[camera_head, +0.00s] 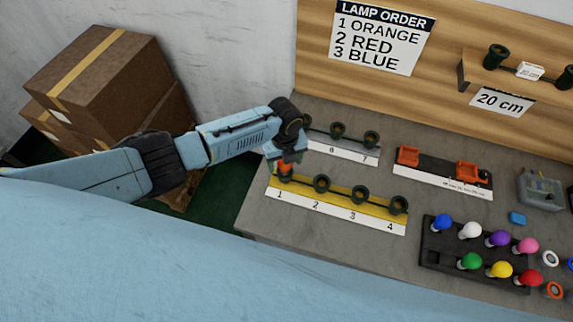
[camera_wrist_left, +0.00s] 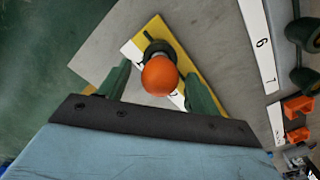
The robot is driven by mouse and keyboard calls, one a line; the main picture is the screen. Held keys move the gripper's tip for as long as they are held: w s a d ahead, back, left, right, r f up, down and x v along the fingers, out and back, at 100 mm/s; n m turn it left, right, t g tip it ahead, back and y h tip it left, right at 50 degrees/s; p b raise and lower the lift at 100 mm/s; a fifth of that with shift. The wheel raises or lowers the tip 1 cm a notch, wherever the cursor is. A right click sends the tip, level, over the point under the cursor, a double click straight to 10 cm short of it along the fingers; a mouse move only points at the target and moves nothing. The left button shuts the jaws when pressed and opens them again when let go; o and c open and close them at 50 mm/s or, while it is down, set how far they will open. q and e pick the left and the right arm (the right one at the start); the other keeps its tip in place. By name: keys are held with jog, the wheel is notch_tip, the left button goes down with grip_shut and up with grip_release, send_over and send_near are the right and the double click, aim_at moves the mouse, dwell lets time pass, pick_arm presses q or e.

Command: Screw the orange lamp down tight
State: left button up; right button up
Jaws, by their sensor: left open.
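The orange lamp (camera_wrist_left: 159,76) stands in the dark socket (camera_wrist_left: 158,48) at position 1 of the yellow strip (camera_wrist_left: 183,42). My left gripper (camera_wrist_left: 160,80) is open, with one finger on each side of the lamp and gaps showing beside it. In the head view my left gripper (camera_head: 286,163) is over position 1 of the yellow strip (camera_head: 335,206). It hides most of the lamp there, and a little orange shows below it. How deep the lamp sits in the socket cannot be told. My right gripper is not in view.
Sockets 2, 3 (camera_head: 361,194) and 4 on the yellow strip are empty. A black tray (camera_head: 430,262) of coloured lamps stands at the right. A grey strip with more sockets (camera_head: 371,139) lies behind. Orange clamps (camera_head: 408,156) stand at back right. Boxes (camera_head: 95,75) stand left of the table.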

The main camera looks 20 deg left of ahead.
pick_arm(q)
jog(key=n+p, duration=0.1)
jog(key=n, duration=0.1)
jog(key=shift+r+n, duration=0.1)
jog(key=shift+n, duration=0.2)
jog(key=n+p, duration=0.1)
jog(key=n, duration=0.3)
jog(key=shift+n, duration=0.3)
jog(key=n+p, duration=0.1)
jog(key=n, duration=0.2)
jog(key=n+p, duration=0.1)
jog(key=n, duration=0.3)
jog(key=shift+n, duration=0.4)
jog(key=n, duration=0.2)
jog(key=shift+n, duration=0.4)
jog(key=n, duration=0.4)
jog(key=shift+n, duration=0.3)
